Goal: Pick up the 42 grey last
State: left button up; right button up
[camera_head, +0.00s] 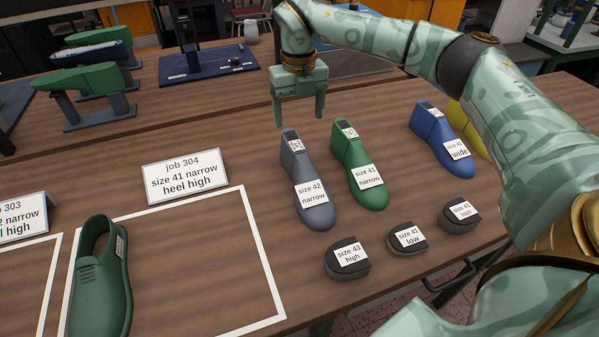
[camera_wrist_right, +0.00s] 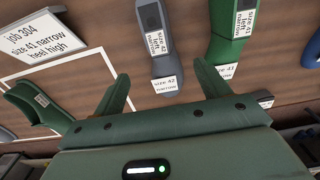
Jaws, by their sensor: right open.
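The grey last (camera_head: 309,188), labelled size 42 narrow, lies on the wooden table with its toe toward me. My right gripper (camera_head: 299,120) is open and empty, above the heel end of the grey last and apart from it. In the right wrist view the grey last (camera_wrist_right: 156,45) shows beyond the gap between the open fingers (camera_wrist_right: 162,90). A green last (camera_head: 361,175), labelled size 41 narrow, lies close to its right; it also shows in the wrist view (camera_wrist_right: 227,50). My left gripper is not in view.
A blue last (camera_head: 437,135) marked wide and a partly hidden yellow last (camera_head: 466,130) lie further right. Heel blocks (camera_head: 347,262) sit in front. A job 304 sign (camera_head: 185,176) and a green shoe (camera_head: 100,283) in a white outline stand left.

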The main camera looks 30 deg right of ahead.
aim_at(300, 150)
notch_tip(300, 150, down, 8)
jog(key=shift+a+f+b, duration=0.1)
jog(key=shift+f+b, duration=0.05)
jog(key=shift+b, duration=0.75)
jog(key=f, duration=0.1)
jog(key=f+b, duration=0.1)
jog(key=f, duration=0.3)
jog(key=shift+s+f+b, duration=0.25)
jog(key=shift+s+b, duration=0.1)
jog(key=shift+r, duration=0.15)
jog(key=shift+c, duration=0.6)
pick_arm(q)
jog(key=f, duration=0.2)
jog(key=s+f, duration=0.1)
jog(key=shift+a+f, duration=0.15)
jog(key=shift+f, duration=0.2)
pick_arm(e)
jog(key=c, duration=1.4)
